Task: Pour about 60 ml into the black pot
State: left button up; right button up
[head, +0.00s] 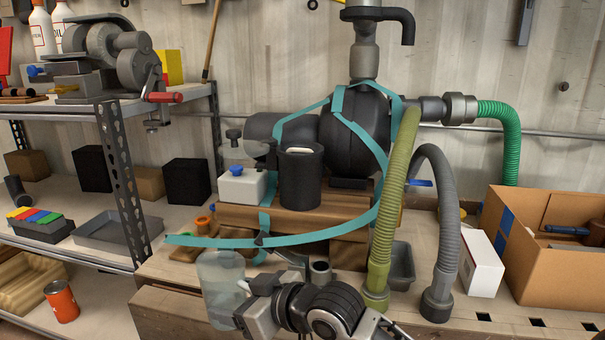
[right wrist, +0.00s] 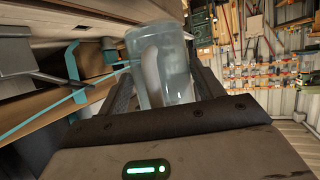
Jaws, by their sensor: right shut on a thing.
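A clear, bluish jug (head: 219,290) is upright in the head view, low and left of centre, in front of the workbench. My right gripper (head: 246,308) is shut on the jug from its right side. In the right wrist view the jug (right wrist: 172,62) stands between the two fingers (right wrist: 165,90), with a pale upright part, perhaps its handle, toward me. I cannot make out the liquid level. The black pot (head: 300,180) is an upright dark cylinder in front of the pump, behind and above the jug and apart from it. Its top shows a pale patch. My left gripper is not in view.
A teal strap (head: 330,234) runs around the pump (head: 352,130) and sweeps left, close above the jug. A green hose (head: 393,205) and a grey hose (head: 445,220) stand right of the pot. A white box with blue cap (head: 240,187) sits left of it.

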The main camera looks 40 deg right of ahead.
pick_arm(q)
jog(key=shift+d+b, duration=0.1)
jog(key=shift+b, duration=0.45)
pick_arm(e)
jog(key=w+d+r, duration=0.3)
jog(key=d+r, duration=0.3)
jog(key=r, duration=0.1)
jog(key=w+d+r+y, duration=0.1)
jog(key=w+d+r, duration=0.2)
jog(key=d+r, duration=0.4)
jog(key=shift+w+n, duration=0.35)
jog(key=shift+n, duration=0.05)
jog(key=shift+d, duration=0.1)
